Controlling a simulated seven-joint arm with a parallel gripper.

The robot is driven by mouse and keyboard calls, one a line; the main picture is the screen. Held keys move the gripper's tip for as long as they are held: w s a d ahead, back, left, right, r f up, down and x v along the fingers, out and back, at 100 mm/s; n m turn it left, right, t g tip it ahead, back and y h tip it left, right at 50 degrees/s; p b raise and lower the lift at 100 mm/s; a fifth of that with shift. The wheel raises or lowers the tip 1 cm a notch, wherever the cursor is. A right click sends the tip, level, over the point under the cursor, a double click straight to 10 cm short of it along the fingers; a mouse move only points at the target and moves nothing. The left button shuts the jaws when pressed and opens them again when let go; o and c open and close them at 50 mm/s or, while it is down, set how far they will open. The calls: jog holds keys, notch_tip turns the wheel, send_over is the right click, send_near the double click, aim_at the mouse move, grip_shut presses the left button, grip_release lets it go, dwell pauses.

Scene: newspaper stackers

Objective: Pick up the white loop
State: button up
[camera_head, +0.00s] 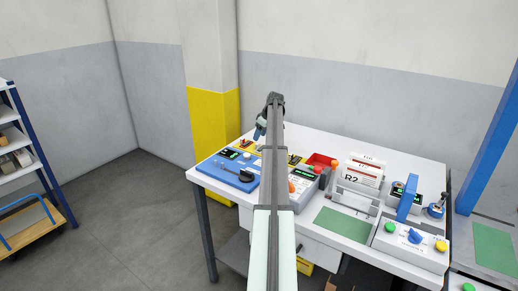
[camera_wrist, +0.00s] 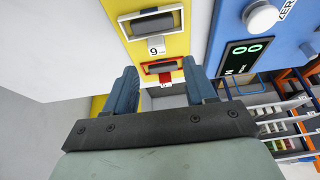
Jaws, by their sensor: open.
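In the wrist view, a pale, white-rimmed rectangular loop shape (camera_wrist: 155,36) lies on a yellow panel (camera_wrist: 197,15) at the top, above a small tag marked 9. My gripper's blue fingers are apart, with nothing visibly held. The white-rimmed shape is beyond the fingertips. In the head view my gripper (camera_head: 261,130) is over the back left of the table, and the white loop cannot be made out.
A blue panel (camera_wrist: 222,18) with a white knob (camera_wrist: 261,16) and a dark display adjoins the yellow panel.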

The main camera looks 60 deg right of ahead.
aim_at(258, 144)
jog(key=shift+s+x, duration=0.2)
jog(key=shift+x, duration=2.9)
jog(key=shift+d+f, duration=0.1)
jog(key=shift+d, duration=0.05)
jog(key=shift+c, duration=0.2)
grip_shut()
